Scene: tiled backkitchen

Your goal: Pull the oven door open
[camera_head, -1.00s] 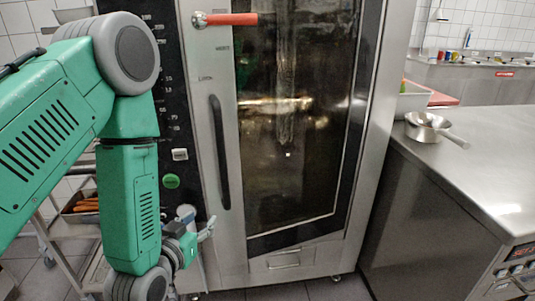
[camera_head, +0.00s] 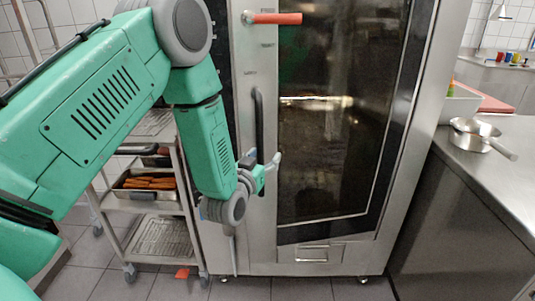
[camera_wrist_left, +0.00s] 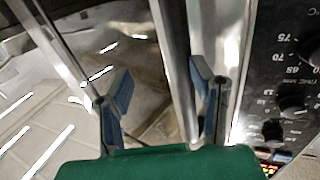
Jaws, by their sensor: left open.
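The oven is a tall steel cabinet. Its door (camera_head: 335,150) has a dark glass pane and looks closed. A black vertical bar handle (camera_head: 259,112) runs along the door's left side, and a red lever (camera_head: 272,18) sits above it. My left gripper (camera_head: 270,172) is open at the handle's lower part and partly covers it. In the left wrist view its two blue-padded fingers (camera_wrist_left: 160,98) stand apart, with a long metallic strip behind the gap. I cannot tell whether the handle is between the fingers or touching them. My right gripper is out of view.
A rack trolley (camera_head: 150,205) with a tray of carrots (camera_head: 150,183) stands left of the oven, behind my arm. A steel counter (camera_head: 490,185) with a pan (camera_head: 475,135) stands at the right. The floor before the oven looks clear.

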